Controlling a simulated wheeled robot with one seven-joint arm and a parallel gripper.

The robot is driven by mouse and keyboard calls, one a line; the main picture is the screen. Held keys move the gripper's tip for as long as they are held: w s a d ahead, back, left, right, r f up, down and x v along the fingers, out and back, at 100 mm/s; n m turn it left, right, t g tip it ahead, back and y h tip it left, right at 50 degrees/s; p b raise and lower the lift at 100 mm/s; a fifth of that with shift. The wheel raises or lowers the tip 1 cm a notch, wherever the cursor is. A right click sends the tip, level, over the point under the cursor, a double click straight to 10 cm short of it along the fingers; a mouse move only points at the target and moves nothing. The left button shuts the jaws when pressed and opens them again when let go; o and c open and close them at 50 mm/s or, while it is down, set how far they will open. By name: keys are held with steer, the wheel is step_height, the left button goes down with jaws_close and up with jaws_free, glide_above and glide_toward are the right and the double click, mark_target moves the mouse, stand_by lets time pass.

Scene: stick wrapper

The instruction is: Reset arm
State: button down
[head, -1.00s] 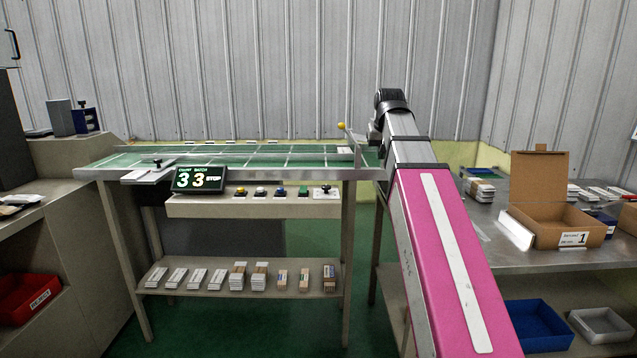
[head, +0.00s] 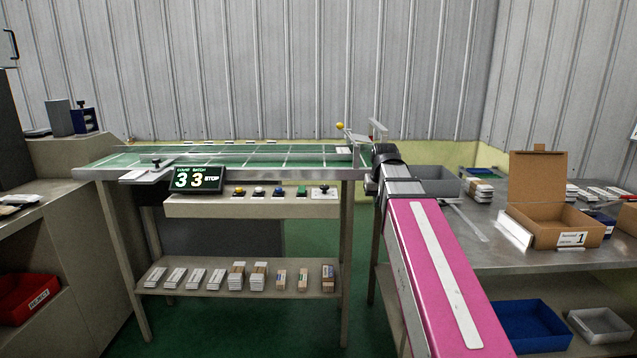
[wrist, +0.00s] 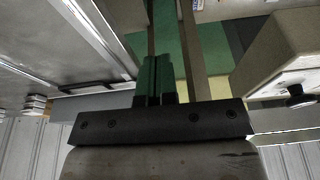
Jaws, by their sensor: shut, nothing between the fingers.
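My gripper (wrist: 156,80) shows in the wrist view with its two green-tipped fingers closed together and nothing between them. In the head view my arm, with a pink link, reaches up from the bottom right; the gripper itself is hidden behind the arm's end near the right end of the green-topped bench (head: 300,158). In the wrist view the fingers hang in open space, with a beige box-shaped part (wrist: 285,55) to the right and a grey metal surface (wrist: 70,40) to the left.
A counter display (head: 197,179) and several buttons sit on the bench front. The right table (head: 470,245) holds an open cardboard box (head: 555,225), a grey bin (head: 432,182) and packs of sticks. A red bin (head: 28,298) is at left; a blue tray (head: 530,327) is below right.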

steer(key=s+f+g, duration=0.1)
steer(key=s+f, duration=0.4)
steer(key=f, duration=0.6)
steer(key=s+f+g, duration=0.1)
steer(key=s+f, duration=0.4)
steer(key=f, duration=0.5)
steer(key=s+f+g, duration=0.1)
steer(key=s+f, duration=0.4)
steer(key=f, duration=0.6)
steer(key=shift+s+a+f, duration=0.15)
steer(key=shift+s+f, duration=0.15)
steer(key=shift+s, duration=0.1)
